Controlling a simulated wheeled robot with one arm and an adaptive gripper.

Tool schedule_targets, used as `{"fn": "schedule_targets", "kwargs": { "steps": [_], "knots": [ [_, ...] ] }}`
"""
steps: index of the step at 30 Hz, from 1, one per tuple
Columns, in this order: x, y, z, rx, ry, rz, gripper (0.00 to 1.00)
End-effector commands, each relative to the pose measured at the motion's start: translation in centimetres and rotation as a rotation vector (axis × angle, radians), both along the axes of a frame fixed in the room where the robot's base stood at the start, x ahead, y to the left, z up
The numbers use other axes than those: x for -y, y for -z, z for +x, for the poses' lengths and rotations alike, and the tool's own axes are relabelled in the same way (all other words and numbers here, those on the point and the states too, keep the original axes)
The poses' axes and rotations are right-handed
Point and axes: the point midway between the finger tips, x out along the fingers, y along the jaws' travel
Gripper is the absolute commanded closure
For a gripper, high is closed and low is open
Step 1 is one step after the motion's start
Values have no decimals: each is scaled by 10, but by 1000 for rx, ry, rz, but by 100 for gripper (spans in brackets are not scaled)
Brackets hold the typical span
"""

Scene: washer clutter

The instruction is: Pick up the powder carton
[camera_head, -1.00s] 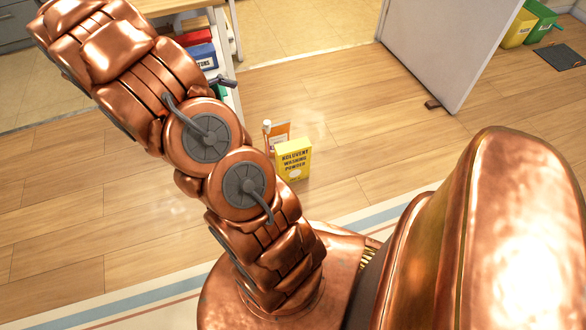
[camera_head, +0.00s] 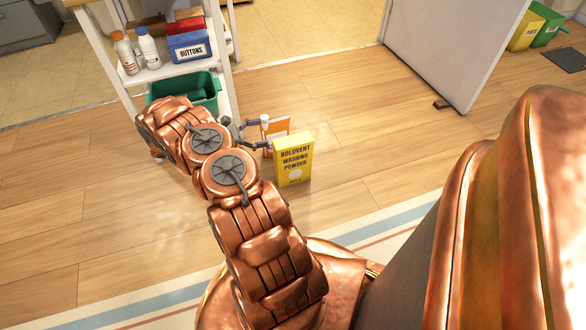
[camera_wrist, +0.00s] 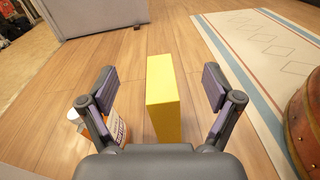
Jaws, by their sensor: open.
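The yellow powder carton (camera_head: 293,162) stands upright on the wooden floor, its printed front towards the head camera. In the wrist view the carton (camera_wrist: 163,98) stands between the two open fingers, with a gap on each side. My gripper (camera_wrist: 159,88) is open and empty; I cannot tell how far the carton reaches between the fingertips. In the head view my gripper (camera_head: 256,135) is to the left of the carton, partly hidden by my arm.
An orange-labelled bottle (camera_head: 275,132) stands close behind the carton; in the wrist view it (camera_wrist: 108,128) is by the left finger. A shelf cart (camera_head: 165,70) with bottles, boxes and a green bin (camera_head: 201,88) is at left. A door (camera_head: 455,50) stands behind.

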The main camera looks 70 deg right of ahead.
Motion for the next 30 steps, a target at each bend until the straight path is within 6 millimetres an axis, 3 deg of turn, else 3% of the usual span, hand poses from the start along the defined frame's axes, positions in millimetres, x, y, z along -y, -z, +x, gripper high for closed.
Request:
{"fn": "schedule_targets", "kwargs": {
  "steps": [1,3,9,15,30],
  "knots": [
    [3,32,-4,-24,-5,9,10],
    [8,56,-7,-49,-15,17,10],
    [15,101,-14,-94,-34,28,10],
    [18,114,-18,-112,-41,34,10],
    [46,120,-46,-112,-39,34,10]
  ]
}}
